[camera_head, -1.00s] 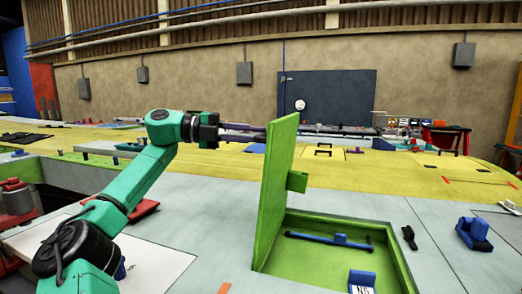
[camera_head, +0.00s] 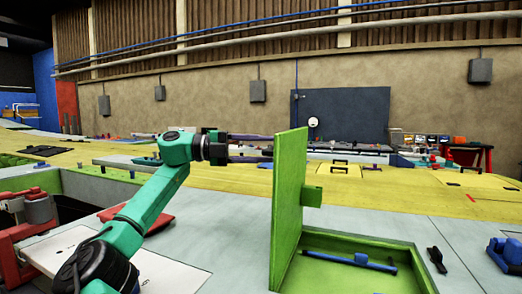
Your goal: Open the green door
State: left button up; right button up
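The green door (camera_head: 289,205) stands nearly upright on the left edge of a green-rimmed recess (camera_head: 409,262). A small green block (camera_head: 312,196) sticks out from its right face. My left gripper (camera_head: 268,156) is at the left face of the door, near the top. Its dark fingers point right and end at or just beside the panel; I cannot tell whether they touch. The finger gap does not show clearly. My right gripper is not in view.
A blue bar (camera_head: 345,261) lies in the recess. A black piece (camera_head: 436,259) and a blue clamp (camera_head: 505,254) rest on the grey surface to the right. A red plate (camera_head: 150,218) lies behind my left arm. A yellow surface (camera_head: 410,190) spans behind.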

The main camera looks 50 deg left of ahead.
pick_arm(q)
jog(key=p+v, duration=0.1)
jog(key=v, duration=1.3)
jog(key=shift+s+a+f, duration=0.15)
jog(key=shift+s, duration=0.1)
